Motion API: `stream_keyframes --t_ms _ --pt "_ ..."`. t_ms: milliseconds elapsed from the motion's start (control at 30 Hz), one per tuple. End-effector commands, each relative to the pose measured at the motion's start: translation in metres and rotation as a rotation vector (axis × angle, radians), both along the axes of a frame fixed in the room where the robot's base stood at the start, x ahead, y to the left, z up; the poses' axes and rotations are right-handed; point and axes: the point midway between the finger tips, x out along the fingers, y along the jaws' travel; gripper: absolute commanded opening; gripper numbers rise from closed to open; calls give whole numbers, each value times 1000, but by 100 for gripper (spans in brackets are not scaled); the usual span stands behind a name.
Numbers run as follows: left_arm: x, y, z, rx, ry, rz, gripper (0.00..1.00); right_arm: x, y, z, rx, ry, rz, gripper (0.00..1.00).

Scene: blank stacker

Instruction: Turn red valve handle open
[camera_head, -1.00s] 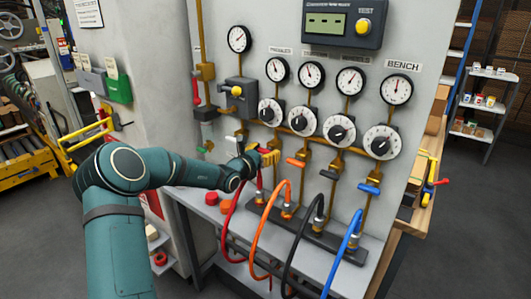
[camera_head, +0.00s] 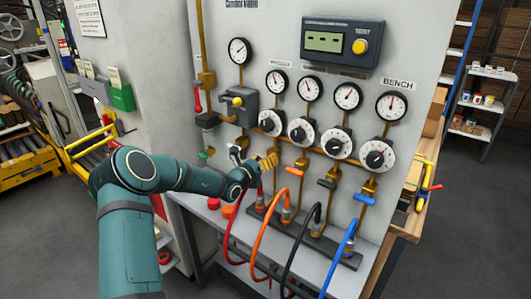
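My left gripper (camera_head: 257,166) is in front of the lower left part of the grey panel, by the leftmost bench gas line. A red hose (camera_head: 232,228) hangs just below it. No red handle shows clearly on that line; my gripper covers the spot where it would be. Whether the fingers are open or touch anything is too small to tell. A separate upright red lever (camera_head: 197,99) is on the brass pipe at the far left of the panel, apart from my gripper. My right gripper is not in view.
To the right are an orange handle (camera_head: 294,171), a black handle (camera_head: 327,183) and a blue handle (camera_head: 365,198), with hoses below. White dials (camera_head: 302,130) and gauges (camera_head: 309,89) are above. A bench ledge (camera_head: 213,231) lies below. The floor at right is clear.

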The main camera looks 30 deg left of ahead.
Motion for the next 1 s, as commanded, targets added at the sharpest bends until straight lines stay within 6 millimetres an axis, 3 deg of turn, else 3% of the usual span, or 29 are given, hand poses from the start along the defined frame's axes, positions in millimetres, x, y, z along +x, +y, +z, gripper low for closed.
stream_keyframes --t_ms 33,500,1000 --pt "-1 0 1 -46 11 -1 29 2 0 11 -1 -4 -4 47" --pt "-1 0 0 -493 46 1 29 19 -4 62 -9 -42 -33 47" --pt "-1 0 -3 -919 79 3 29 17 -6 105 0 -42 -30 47"
